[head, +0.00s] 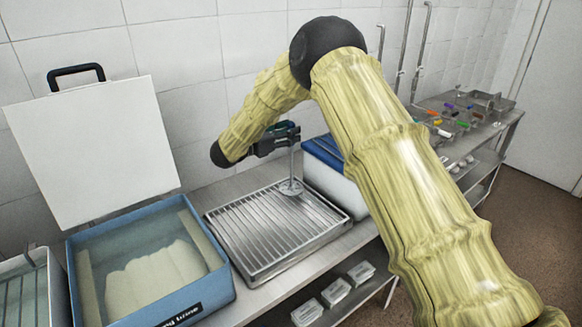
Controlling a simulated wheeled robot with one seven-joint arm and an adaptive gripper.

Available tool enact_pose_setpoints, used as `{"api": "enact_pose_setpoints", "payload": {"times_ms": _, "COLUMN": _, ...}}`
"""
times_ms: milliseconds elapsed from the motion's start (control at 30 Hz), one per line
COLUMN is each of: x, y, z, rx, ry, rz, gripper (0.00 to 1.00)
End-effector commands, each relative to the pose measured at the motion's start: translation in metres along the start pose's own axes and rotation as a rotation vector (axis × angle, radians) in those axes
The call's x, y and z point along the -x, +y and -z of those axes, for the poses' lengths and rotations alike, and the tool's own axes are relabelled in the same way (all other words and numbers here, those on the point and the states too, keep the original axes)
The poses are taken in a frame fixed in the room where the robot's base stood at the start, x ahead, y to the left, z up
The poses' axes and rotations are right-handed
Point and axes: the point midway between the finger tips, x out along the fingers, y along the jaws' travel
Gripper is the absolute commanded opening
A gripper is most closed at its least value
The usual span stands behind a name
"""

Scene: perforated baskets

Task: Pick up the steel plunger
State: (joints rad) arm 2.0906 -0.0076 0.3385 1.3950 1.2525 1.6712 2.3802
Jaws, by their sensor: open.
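The steel plunger (291,187) has a thin upright shaft and a flat, wide foot. It is at the far right part of the slatted metal tray (262,271). My gripper (292,134) is at the top of the shaft, reaching in from the left. Its dark fingers are open and appear to be around or beside the plunger's upper end. The fingers hide that end, and I cannot tell whether they touch it. I cannot tell whether the foot rests on the slats.
A blue tank (218,289) with cloudy liquid and a raised white lid (92,150) stands left of the tray. A blue-lidded white box (335,187) is close on the right. White tubs (335,292) sit on a lower shelf. A tiled wall is behind.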

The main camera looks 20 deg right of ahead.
Motion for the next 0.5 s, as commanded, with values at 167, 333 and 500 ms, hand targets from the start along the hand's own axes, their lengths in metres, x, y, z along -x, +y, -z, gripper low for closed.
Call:
{"api": "enact_pose_setpoints", "payload": {"times_ms": 167, "x": -0.0152, "y": -0.0001, "z": -0.0008, "rx": -0.001, "ry": 0.000, "rz": 0.001, "gripper": 0.46}}
{"api": "enact_pose_setpoints", "payload": {"times_ms": 333, "x": -0.0155, "y": -0.0001, "z": 0.0004, "rx": -0.001, "ry": 0.000, "rz": 0.000, "gripper": 0.46}}
{"api": "enact_pose_setpoints", "payload": {"times_ms": 500, "x": -0.0153, "y": -0.0001, "z": 0.0003, "rx": -0.001, "ry": 0.000, "rz": 0.000, "gripper": 0.20}}
